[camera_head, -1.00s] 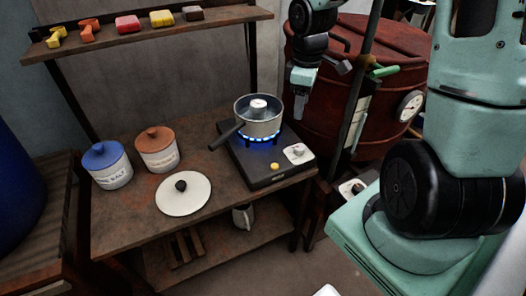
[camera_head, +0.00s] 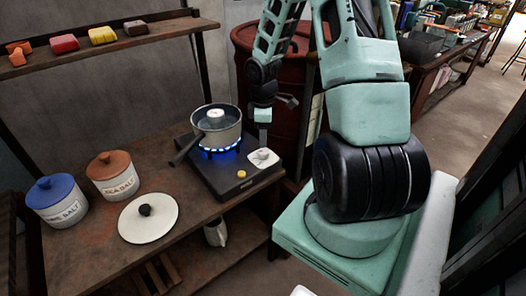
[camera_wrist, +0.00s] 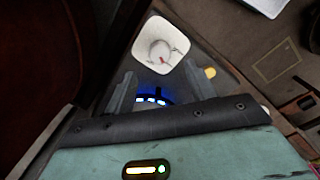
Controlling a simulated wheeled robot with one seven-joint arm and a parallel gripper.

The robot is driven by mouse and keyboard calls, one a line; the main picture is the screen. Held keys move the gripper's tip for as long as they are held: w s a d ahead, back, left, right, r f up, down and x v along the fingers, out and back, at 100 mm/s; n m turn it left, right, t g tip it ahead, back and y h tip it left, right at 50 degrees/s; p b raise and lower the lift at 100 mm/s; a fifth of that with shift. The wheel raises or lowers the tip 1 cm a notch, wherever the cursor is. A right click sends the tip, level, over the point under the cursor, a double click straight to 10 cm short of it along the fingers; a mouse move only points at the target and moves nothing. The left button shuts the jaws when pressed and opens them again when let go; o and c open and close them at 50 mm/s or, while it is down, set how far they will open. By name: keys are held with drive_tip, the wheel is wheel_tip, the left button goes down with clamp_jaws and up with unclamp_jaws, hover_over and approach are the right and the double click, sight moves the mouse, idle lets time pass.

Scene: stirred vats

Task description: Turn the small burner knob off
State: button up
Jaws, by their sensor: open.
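The burner (camera_head: 222,180) is a dark flat unit on the table with a blue flame lit under the pot (camera_head: 217,130). The small burner knob (camera_head: 263,154) sits on a white square plate at the burner's right side. In the wrist view the knob (camera_wrist: 160,50) is round and pale with a red mark, just beyond the fingertips. My gripper (camera_head: 263,132) hangs above and behind the knob in the head view. In the wrist view my gripper (camera_wrist: 164,82) is open and empty, its fingers apart, with the blue flame showing between them.
A yellow button (camera_head: 241,174) is on the burner's front. A white lid (camera_head: 147,222), a blue-lidded salt jar (camera_head: 57,200) and a brown-lidded jar (camera_head: 113,177) stand on the table to the left. The pot's handle (camera_head: 186,152) points left. A red vat (camera_head: 285,90) stands behind my gripper.

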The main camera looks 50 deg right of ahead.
sight(263, 151)
wheel_tip(263, 151, down, 7)
drive_tip(key=shift+w+d+f+b, duration=0.1)
drive_tip(key=shift+b, duration=0.3)
drive_tip(key=c, duration=1)
